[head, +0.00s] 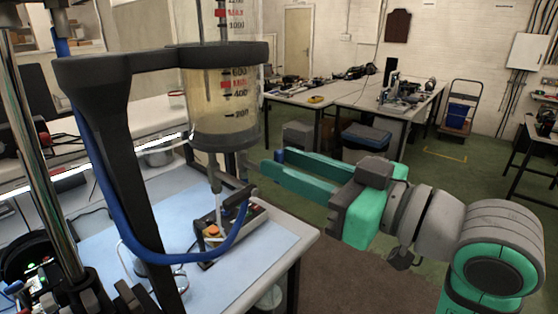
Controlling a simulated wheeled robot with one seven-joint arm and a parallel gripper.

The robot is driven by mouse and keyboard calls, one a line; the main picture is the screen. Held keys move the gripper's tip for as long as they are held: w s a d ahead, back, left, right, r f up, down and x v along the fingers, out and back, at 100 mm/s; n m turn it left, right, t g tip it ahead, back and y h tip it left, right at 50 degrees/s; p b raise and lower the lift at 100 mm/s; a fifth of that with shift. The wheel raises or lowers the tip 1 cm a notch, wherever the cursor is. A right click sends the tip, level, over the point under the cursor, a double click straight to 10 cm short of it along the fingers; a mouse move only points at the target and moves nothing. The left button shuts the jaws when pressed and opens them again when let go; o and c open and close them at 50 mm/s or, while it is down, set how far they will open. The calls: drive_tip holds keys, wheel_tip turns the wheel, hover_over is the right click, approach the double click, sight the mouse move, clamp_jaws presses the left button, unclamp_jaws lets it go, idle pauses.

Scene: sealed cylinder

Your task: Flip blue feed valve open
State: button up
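The clear cylinder (222,105) of pale yellow liquid hangs upright in a black clamp frame (110,110), with a thin outlet tube (216,185) below it. A blue hose (98,185) runs down the frame and curves toward a control box (238,228) on the bench. A small dark lever-like part (240,196) shows under the cylinder, above the box; I cannot tell whether it is the blue feed valve. My gripper (271,162) is right of the cylinder's lower end. Its two green fingers point left, apart, with nothing seen between them. A small blue patch shows at the far fingertip.
The bench with a light blue mat (245,278) is below the cylinder, its right edge near the gripper. The box has an orange button (212,231). A metal post (38,140) stands at left. Cluttered tables (345,92) are behind; open floor lies between.

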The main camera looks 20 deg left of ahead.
drive_tip(key=v, duration=0.8)
drive_tip(key=shift+s+d, duration=0.2)
drive_tip(key=shift+d, duration=0.1)
